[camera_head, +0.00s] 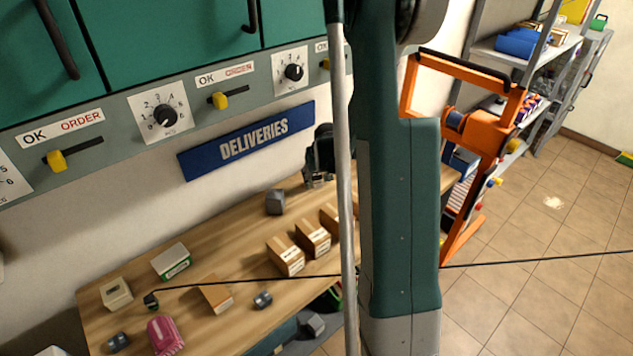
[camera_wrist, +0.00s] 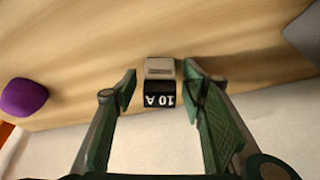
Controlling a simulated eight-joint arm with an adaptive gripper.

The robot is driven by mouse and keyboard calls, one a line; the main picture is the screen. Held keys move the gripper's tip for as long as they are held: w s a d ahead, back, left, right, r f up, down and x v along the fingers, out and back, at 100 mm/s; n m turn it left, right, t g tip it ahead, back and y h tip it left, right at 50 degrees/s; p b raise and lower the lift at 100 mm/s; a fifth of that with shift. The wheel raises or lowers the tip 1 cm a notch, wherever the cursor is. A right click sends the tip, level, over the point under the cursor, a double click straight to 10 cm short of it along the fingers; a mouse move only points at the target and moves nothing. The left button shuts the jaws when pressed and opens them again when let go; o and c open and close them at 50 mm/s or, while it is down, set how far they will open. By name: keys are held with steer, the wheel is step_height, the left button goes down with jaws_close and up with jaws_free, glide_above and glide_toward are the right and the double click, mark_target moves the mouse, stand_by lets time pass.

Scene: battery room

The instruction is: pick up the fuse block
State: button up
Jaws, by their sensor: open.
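The fuse block (camera_wrist: 160,94), a small block with a black face reading "10 A" and a pale grey part, shows in the wrist view on the wooden table. My gripper (camera_wrist: 158,86) is open, one finger on each side of the block with gaps on both sides. I cannot tell whether the fingertips are level with the block or above it. In the head view my gripper (camera_head: 318,165) is low over the table's back edge, partly hidden by my arm. The fuse block is not clear there.
A purple object (camera_wrist: 23,97) lies left and a grey one (camera_wrist: 304,36) right in the wrist view. On the table (camera_head: 235,317) a dark grey block (camera_head: 275,202), brown boxes (camera_head: 286,256) and a pink object (camera_head: 164,336) stand. A wall with a DELIVERIES sign (camera_head: 248,140) rises behind.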

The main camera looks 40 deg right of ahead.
mark_target(317, 174)
steer(key=shift+c, duration=0.3)
steer(key=c, duration=0.9)
steer(key=shift+r, duration=0.2)
steer(key=shift+r+p, duration=0.4)
steer(key=shift+r, duration=4.45)
